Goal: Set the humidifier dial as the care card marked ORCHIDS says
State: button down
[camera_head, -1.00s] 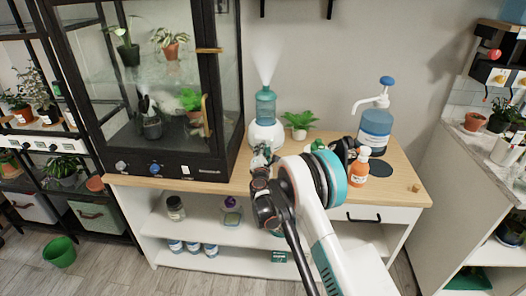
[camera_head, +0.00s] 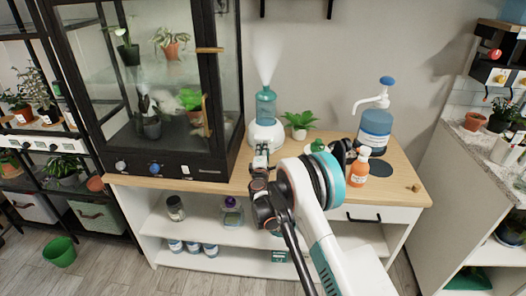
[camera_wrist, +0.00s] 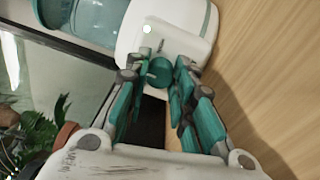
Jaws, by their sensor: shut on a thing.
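The humidifier (camera_head: 266,133) stands on the wooden cabinet top, with a white base and a teal translucent tank (camera_head: 265,103); mist rises from it. In the wrist view its white base (camera_wrist: 190,22) fills the top, with a small lit spot beside the round teal dial (camera_wrist: 160,72). My gripper (camera_wrist: 159,75) has its two teal-padded fingers on either side of the dial, shut on it. In the head view my gripper (camera_head: 261,152) reaches the front of the base and hides the dial. The dial's setting cannot be read. No card with readable ORCHIDS lettering shows.
A glass plant cabinet (camera_head: 160,100) stands close on the left. A green plant (camera_head: 299,122), an orange bottle (camera_head: 358,168) and a blue pump bottle (camera_head: 375,130) stand to the right. Shelves below hold jars and a small teal box (camera_head: 279,256).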

jog(key=c, duration=1.3)
grip_release()
jog(key=shift+c, duration=0.2)
jog(key=s, duration=1.2)
jog(key=shift+f, duration=0.3)
